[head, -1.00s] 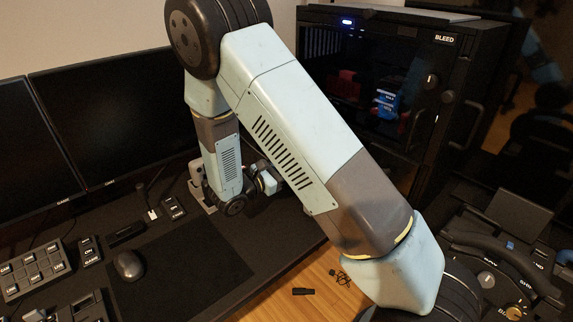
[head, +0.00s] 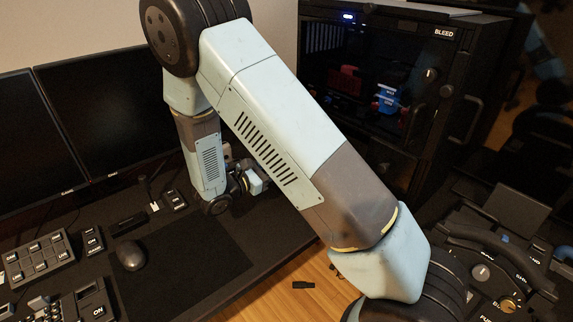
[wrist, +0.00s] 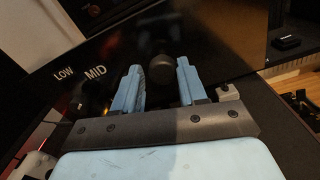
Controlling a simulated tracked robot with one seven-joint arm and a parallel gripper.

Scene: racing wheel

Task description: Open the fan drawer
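In the wrist view, my gripper (wrist: 163,88) is open, with its two light blue fingers apart. A round dark knob (wrist: 161,68) shows between the fingertips; I cannot tell whether they touch it. The knob appears to stand out from a dark glossy panel (wrist: 205,45) marked LOW and MID. A smaller dark dial (wrist: 78,97) sits below those marks. I cannot tell for sure whether this panel is the fan drawer's front. In the head view, the end of my arm is low over the back of the desk, partly hidden by my own arm.
A black cabinet (head: 453,75) marked BLEED, with a knob and handles, stands at the back right. Monitors (head: 108,105) stand at the left. A mouse (head: 130,255), a mat (head: 190,262) and button boxes (head: 38,257) lie on the desk. A steering console (head: 490,262) is at the right.

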